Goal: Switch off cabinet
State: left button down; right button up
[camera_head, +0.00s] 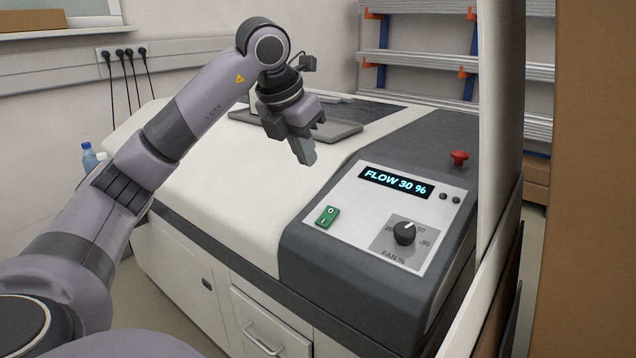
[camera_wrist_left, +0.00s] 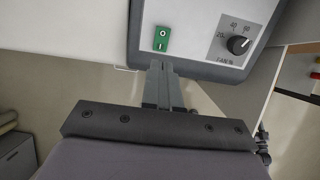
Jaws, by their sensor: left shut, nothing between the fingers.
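The cabinet (camera_head: 215,185) is a white machine with a dark grey control section. Its light panel (camera_head: 350,225) carries a display (camera_head: 395,183) reading "FLOW 30 %". A green rocker switch (camera_head: 327,216), marked O and I, sits at the panel's left; it also shows in the left wrist view (camera_wrist_left: 161,39). A black fan knob (camera_head: 404,233) is to its right, also in the left wrist view (camera_wrist_left: 238,45). My left gripper (camera_head: 307,155) is shut and empty, above the cabinet top, up and left of the switch and apart from it. My right gripper is not in view.
A red mushroom button (camera_head: 459,158) stands behind the panel. A grey tray-like plate (camera_head: 330,128) lies on the cabinet top. A pale upright post (camera_head: 500,130) and a brown board (camera_head: 590,200) close off the right. Shelves (camera_head: 420,60) stand behind.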

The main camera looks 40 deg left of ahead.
aim_at(328, 210)
pick_arm(q)
jog(key=x, duration=1.2)
jog(key=shift+f, duration=0.1)
jog(key=shift+w+f, duration=0.3)
jog(key=shift+f, duration=0.35)
